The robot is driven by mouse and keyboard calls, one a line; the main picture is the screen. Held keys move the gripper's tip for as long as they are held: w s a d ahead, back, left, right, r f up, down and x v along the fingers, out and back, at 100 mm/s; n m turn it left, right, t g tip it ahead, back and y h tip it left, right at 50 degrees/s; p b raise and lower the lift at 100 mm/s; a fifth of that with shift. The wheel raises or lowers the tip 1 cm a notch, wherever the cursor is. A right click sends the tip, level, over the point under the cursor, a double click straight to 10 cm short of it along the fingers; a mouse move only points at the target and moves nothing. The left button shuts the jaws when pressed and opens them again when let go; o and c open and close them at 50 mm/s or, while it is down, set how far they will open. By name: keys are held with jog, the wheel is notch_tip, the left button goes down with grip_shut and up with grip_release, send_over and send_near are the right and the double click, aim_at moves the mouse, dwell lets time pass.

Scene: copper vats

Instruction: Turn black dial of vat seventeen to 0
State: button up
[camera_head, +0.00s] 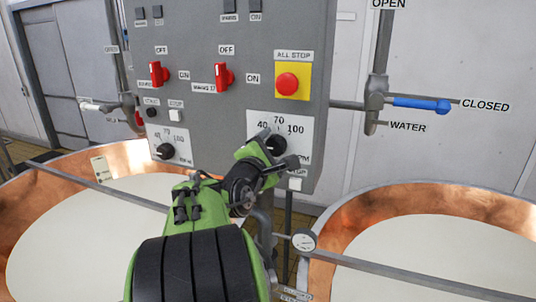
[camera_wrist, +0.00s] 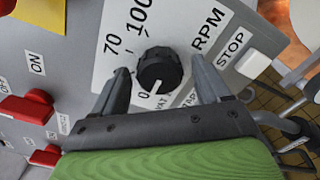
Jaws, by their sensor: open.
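The black dial (camera_wrist: 158,70) is on a white RPM scale plate (camera_wrist: 108,72) on the grey panel. In the wrist view its white mark points down-left, close to the 0 label. The dial also shows in the head view (camera_head: 277,145), partly hidden by my gripper. My gripper (camera_wrist: 159,65) is open, with one dark finger on each side of the dial. Gaps show between the fingers and the dial in the wrist view. I cannot tell how far the fingertips reach along the dial's depth.
A white STOP button (camera_wrist: 253,65) sits just right of the dial. Red switches (camera_head: 223,76), a red ALL STOP button (camera_head: 287,82) and another black dial (camera_head: 166,151) are on the panel. Copper vats (camera_head: 430,206) with pale liquid stand below, with rails across them.

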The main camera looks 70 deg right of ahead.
jog(key=w+a+b, duration=0.1)
jog(key=a+b, duration=0.1)
jog(key=a, duration=1.3)
jog(key=shift+w+a, duration=0.25)
jog(key=shift+a, duration=0.05)
